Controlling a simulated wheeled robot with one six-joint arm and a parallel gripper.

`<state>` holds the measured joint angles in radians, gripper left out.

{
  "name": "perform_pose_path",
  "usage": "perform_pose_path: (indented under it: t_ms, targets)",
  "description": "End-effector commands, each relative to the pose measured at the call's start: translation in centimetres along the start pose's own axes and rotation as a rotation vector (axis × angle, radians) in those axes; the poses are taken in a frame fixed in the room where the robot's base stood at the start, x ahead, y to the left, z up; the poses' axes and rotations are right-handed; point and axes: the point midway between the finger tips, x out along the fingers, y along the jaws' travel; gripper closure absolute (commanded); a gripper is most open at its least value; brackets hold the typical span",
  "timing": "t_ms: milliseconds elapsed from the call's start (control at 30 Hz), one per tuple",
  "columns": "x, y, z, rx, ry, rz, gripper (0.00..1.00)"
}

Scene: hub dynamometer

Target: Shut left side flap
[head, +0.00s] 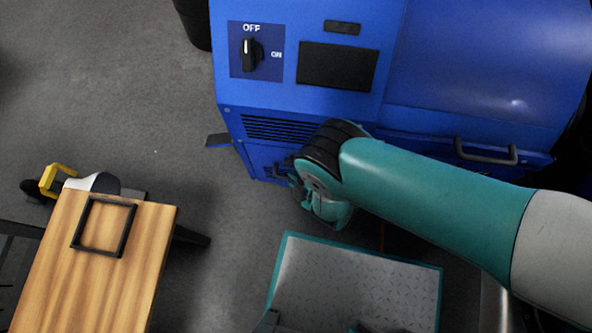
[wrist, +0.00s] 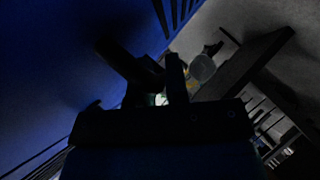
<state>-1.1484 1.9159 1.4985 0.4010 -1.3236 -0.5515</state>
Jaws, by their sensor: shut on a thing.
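The blue machine (head: 300,100) has a vent grille low on its front, with a blue lower panel (head: 258,157) beneath it. I cannot tell for certain which part is the left side flap. A small dark plate (head: 218,140) sticks out by the machine's left side. My gripper (head: 290,172) is against the lower front, mostly hidden behind my wrist. In the dark wrist view, my gripper (wrist: 158,82) is beside a blue surface (wrist: 60,60). It is shut on a dark bar-like part (wrist: 125,62), whose outline is hard to make out.
A wooden table (head: 100,270) with a black square frame (head: 104,227) stands at the left. A metal plate with a teal edge (head: 355,285) lies in front of the machine. A dark handle (head: 486,154) is on the machine's right front. Bare grey floor lies between table and machine.

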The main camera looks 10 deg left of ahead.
Motion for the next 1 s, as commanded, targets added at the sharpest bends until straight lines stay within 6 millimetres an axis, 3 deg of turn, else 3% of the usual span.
perform_pose_path:
  t_ms: [200,233,300,767,1000]
  targets:
    - [0.2,0.5,0.0,-0.007,0.0,0.011,1.0]
    - [0.2,0.5,0.0,-0.007,0.0,0.012,0.83]
    - [0.2,0.5,0.0,-0.006,0.0,0.011,0.75]
    - [-0.1,0.3,0.0,-0.005,-0.002,0.005,0.75]
    - [-1.8,0.7,-0.3,-0.006,-0.002,0.002,0.75]
